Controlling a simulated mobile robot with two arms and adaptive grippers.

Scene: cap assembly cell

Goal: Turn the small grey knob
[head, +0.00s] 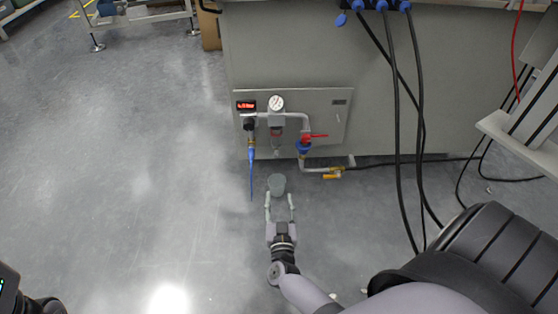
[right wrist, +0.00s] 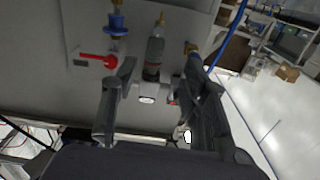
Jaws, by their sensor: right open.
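My right gripper (head: 279,196) is open, low in front of the panel (head: 335,112) on the grey cabinet. In the right wrist view, the open fingers (right wrist: 158,66) stand apart on either side of a dark grey cylinder with a brass tip (right wrist: 155,50). A round white face (right wrist: 147,99) shows between the fingers there. My left gripper is not in view.
The panel carries a gauge (head: 277,103), a red digital display (head: 246,105), a red-handled valve (head: 306,139) and a blue hose (head: 251,170). Black cables (head: 397,130) hang to the right. Open floor (head: 120,170) lies to the left.

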